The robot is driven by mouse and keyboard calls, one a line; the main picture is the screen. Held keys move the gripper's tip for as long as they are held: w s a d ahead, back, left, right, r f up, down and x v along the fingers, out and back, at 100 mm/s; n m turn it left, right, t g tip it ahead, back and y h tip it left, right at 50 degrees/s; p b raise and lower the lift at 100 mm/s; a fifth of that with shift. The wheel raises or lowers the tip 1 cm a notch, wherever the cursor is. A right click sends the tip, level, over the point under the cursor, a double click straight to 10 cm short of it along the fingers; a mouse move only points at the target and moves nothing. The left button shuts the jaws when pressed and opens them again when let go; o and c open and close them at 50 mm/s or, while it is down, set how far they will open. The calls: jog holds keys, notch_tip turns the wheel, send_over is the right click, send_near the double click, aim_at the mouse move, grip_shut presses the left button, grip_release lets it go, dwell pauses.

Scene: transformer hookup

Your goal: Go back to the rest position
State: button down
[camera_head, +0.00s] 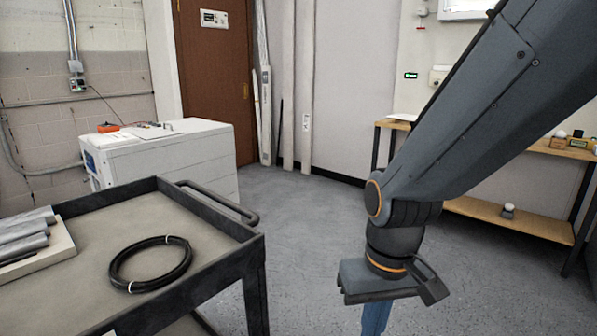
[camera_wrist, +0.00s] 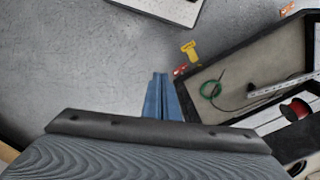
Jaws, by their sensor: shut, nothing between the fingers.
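My gripper (camera_head: 375,318) hangs pointing down at the end of my arm, to the right of the dark cart. Only its blue fingers' upper part shows at the bottom edge of the head view. In the wrist view the blue fingers (camera_wrist: 161,97) are together with nothing between them, over the grey floor. No object is held.
A dark cart (camera_head: 217,219) with a coiled black cable (camera_head: 150,263) and grey rolls (camera_head: 22,238) stands at left. A white cabinet (camera_head: 170,165) is behind it. A wooden shelf (camera_head: 515,218) stands at right. Floor between is clear. The wrist view shows a tray (camera_wrist: 236,60) with a green coil (camera_wrist: 210,89).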

jog(key=s+d+r+m+p, duration=0.1)
jog(key=s+d+r+p, duration=0.1)
jog(key=d+r+p, duration=0.5)
jog(key=r+p, duration=0.1)
jog(key=p, duration=0.2)
jog(key=shift+d+r+m+h, duration=0.15)
jog(key=shift+r+m+h, duration=0.15)
jog(key=shift+r+m, duration=0.1)
